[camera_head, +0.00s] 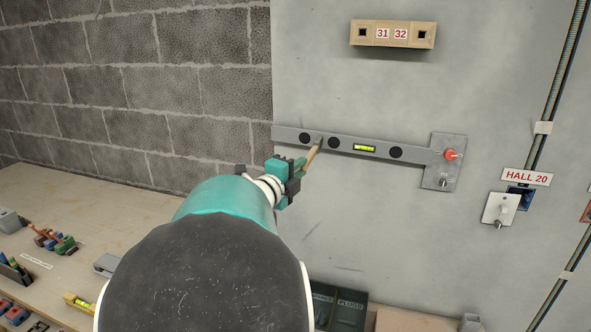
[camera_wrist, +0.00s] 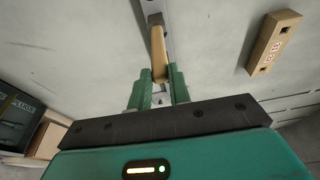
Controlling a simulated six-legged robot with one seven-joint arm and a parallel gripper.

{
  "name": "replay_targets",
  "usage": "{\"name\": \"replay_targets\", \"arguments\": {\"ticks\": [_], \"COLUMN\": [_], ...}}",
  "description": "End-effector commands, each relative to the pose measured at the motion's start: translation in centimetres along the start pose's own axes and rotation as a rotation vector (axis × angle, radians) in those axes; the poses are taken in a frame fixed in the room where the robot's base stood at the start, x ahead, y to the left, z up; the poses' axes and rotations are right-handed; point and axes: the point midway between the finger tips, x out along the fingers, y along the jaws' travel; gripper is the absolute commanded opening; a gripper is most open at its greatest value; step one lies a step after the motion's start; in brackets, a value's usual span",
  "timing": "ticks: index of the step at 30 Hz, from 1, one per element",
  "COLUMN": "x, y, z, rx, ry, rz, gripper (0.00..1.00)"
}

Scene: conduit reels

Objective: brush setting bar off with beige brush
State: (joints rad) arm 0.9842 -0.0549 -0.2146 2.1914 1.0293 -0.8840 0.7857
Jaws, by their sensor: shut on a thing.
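The setting bar (camera_head: 380,149) is a long grey bar on the grey wall panel, with several black round spots and a small yellow-green level vial. Its right end meets a metal plate (camera_head: 441,172) with a red knob. My gripper (camera_head: 297,172) is shut on the beige brush (camera_head: 311,155), left of the bar's middle. The brush's tip reaches the bar's lower edge; I cannot tell whether it touches. In the wrist view the brush (camera_wrist: 158,52) stands between my green fingers (camera_wrist: 159,92), with its dark head over the bar (camera_wrist: 166,10).
A wooden block marked 31 32 (camera_head: 392,34) is fixed above the bar. A HALL 20 label (camera_head: 527,176) and a white switch plate (camera_head: 499,209) are at right. A workbench (camera_head: 100,208) with tools lies at left. Dark bins (camera_head: 350,312) stand below.

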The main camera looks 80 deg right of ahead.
Motion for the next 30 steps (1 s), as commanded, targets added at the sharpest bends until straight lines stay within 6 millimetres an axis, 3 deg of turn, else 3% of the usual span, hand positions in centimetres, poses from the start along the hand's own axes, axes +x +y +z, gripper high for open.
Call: {"name": "replay_targets", "arguments": {"ticks": [5,30], "x": [-0.4,-7.8], "y": [-0.1,-0.1], "z": [-0.2,-2.0], "rx": [0.001,0.002], "ry": [0.002,-0.001], "rz": [-0.001,-0.001], "gripper": [0.00,0.00]}}
